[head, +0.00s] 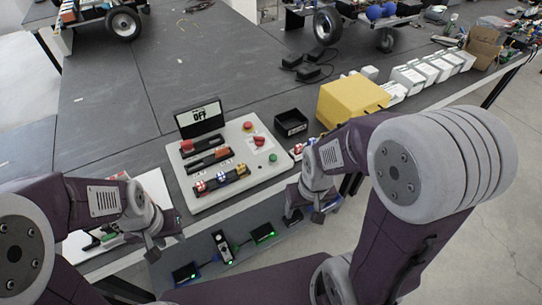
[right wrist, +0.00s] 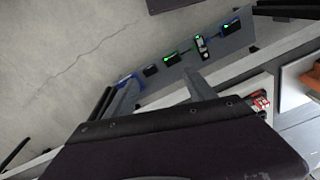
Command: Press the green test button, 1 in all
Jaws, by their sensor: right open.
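The green button (head: 272,158) is a small round cap on the light grey panel box (head: 205,204), near its right edge, below a red knob (head: 259,140) and a red button (head: 248,126). A black display reading "OFF" (head: 200,117) stands at the panel's back. My right gripper (head: 305,214) is open and empty, to the right of and nearer than the panel, apart from the button. Its fingers also show in the right wrist view (right wrist: 162,92), pointing toward the lower shelf. My left gripper (head: 153,250) hangs left of the panel's front; its opening is unclear.
Black slotted holders with red parts and striped pieces occupy the panel. A black bin (head: 291,123) and yellow box (head: 350,98) stand to its right. A lower shelf (head: 255,226) holds devices with green lights. The dark tabletop (head: 110,90) behind the panel is mostly clear.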

